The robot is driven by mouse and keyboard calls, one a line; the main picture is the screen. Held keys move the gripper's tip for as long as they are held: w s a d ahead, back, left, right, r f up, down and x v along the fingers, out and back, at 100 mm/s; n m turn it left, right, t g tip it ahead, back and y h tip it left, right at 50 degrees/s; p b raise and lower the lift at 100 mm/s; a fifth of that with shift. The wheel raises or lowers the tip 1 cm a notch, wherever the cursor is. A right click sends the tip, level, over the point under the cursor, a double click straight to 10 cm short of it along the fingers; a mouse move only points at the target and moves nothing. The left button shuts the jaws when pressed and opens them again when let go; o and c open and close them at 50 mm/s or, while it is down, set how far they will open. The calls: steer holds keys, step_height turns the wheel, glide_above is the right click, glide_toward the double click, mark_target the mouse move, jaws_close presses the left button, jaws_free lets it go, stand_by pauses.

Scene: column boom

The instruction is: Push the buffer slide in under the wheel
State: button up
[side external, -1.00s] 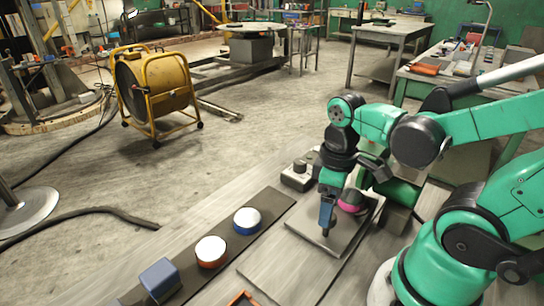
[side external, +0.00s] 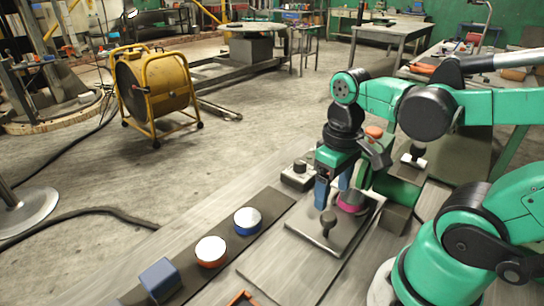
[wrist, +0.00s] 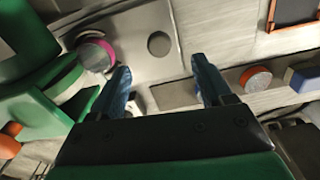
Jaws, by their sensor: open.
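The buffer slide appears to be the flat grey plate (side external: 345,237) with a dark upright knob (side external: 328,222) near its front. In the wrist view the plate (wrist: 132,62) shows with the knob (wrist: 159,44) as a round dark top. The magenta-rimmed wheel (side external: 352,204) is at the plate's back side; in the wrist view the wheel (wrist: 97,52) overlaps the plate's left part. Whether they touch is unclear. My gripper (side external: 332,196) is open and empty, above the knob and apart from it. Its blue fingers (wrist: 164,88) are spread in the wrist view.
A green machine body (side external: 400,190) with a white-ended lever (side external: 413,161) stands right of the wheel. A small control box (side external: 298,176) is behind the plate. Left are a blue disc (side external: 247,220), an orange disc (side external: 211,251) and a blue block (side external: 160,279) on a dark strip.

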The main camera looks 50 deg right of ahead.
mark_target(330, 215)
steer(key=m, duration=0.7)
steer(key=shift+f+m, duration=0.1)
steer(key=shift+m, duration=0.3)
steer(key=shift+f, duration=2.65)
jaws_close()
steer(key=shift+s, duration=0.1)
